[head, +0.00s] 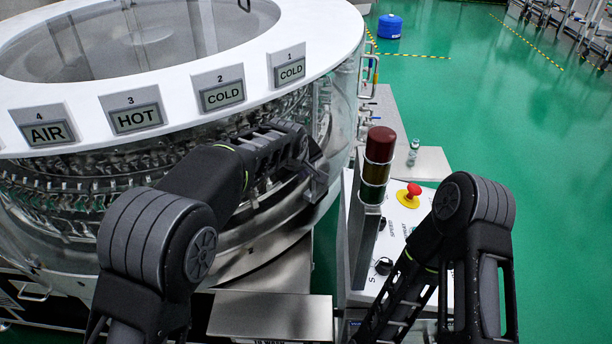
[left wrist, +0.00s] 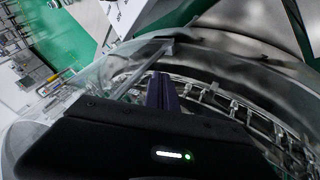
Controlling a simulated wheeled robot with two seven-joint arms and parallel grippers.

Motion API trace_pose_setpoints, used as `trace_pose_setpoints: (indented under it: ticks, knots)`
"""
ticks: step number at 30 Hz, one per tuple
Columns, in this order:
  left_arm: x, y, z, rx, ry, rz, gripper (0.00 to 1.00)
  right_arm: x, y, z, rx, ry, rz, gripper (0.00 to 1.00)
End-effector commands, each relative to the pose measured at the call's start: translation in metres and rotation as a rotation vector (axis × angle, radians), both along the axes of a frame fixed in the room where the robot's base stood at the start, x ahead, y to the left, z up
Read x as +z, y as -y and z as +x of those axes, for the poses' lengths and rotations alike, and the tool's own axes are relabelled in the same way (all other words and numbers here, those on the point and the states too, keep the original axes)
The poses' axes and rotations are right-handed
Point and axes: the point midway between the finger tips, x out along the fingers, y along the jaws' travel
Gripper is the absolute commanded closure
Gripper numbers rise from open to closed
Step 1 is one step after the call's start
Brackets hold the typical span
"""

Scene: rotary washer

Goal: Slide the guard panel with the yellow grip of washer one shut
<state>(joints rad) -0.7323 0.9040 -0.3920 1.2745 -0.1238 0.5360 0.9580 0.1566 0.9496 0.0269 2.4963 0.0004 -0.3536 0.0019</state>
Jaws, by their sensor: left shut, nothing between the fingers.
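The rotary washer has a white top ring (head: 180,90) with station labels 1 to 4. Clear curved guard panels (head: 345,95) surround its side. A small yellow piece beside a pale upright handle (head: 375,72) shows at the washer's right; I cannot tell whether it is the panel's grip. My left gripper (head: 316,182) is shut and empty in front of the washer's right side; I cannot tell if it touches the panel. In the left wrist view its dark fingers (left wrist: 162,92) are together near a clear panel with a metal bar (left wrist: 145,68). My right gripper is out of view.
A control panel (head: 398,215) with a red emergency button (head: 409,193) and a signal tower (head: 376,165) stands right of the washer. A steel plate (head: 270,317) is below.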

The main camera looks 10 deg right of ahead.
Motion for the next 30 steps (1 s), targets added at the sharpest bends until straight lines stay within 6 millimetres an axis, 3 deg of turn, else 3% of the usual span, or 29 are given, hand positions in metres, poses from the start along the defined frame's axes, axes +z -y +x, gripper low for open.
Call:
trace_pose_setpoints:
  ticks: [6, 12, 30]
  knots:
    - [0.035, -0.008, -0.027, 0.005, -0.004, 0.004, 1.00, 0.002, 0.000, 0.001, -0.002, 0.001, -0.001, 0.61]
    - [0.051, -0.012, -0.040, 0.006, -0.006, 0.007, 1.00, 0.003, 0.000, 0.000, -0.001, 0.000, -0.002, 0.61]
    - [0.052, -0.013, -0.042, 0.007, -0.007, 0.009, 1.00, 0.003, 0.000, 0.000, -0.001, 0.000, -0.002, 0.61]
